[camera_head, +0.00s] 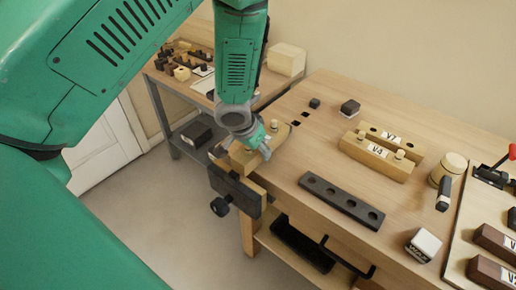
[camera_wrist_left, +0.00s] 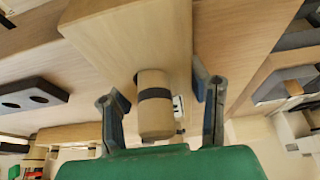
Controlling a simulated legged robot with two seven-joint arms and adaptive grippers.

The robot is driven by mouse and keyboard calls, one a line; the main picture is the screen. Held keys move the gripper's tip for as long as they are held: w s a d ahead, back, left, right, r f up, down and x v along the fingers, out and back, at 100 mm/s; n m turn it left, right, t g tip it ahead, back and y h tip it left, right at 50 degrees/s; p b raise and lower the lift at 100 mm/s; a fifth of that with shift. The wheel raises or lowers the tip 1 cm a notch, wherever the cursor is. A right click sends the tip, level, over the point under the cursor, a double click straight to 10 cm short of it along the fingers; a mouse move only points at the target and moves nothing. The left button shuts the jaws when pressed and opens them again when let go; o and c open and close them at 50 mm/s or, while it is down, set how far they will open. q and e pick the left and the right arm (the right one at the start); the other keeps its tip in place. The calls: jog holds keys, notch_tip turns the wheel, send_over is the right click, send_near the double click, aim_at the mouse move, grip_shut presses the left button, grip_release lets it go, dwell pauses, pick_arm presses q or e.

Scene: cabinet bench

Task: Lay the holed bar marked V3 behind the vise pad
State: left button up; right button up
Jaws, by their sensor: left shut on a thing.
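My left gripper (camera_head: 260,148) is at the vise on the bench's left corner, shut on a light wooden bar (camera_head: 277,137) with a peg on it. In the left wrist view the fingers (camera_wrist_left: 163,92) are around a wooden block (camera_wrist_left: 130,35), with a black-banded peg (camera_wrist_left: 155,112) between them. Its marking cannot be read. The vise (camera_head: 233,188) has a dark front plate and a black knob; my gripper partly hides its top. I cannot read V3 on any bar. My right gripper is not in view.
A dark bar with several holes (camera_head: 341,201) lies on the bench front. Pegged wooden bars marked V4 (camera_head: 373,157) and V7 (camera_head: 392,139) lie behind it. A wooden mallet (camera_head: 449,168), a white-faced block (camera_head: 423,244) and dark labelled bars (camera_head: 494,243) are at right.

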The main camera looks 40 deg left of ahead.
pick_arm(q)
jog(key=shift+f, duration=0.35)
dwell(0.3)
jog(key=o, duration=1.7)
jog(key=shift+c, duration=0.2)
jog(key=shift+p+v, duration=2.8)
jog(key=shift+v, duration=0.7)
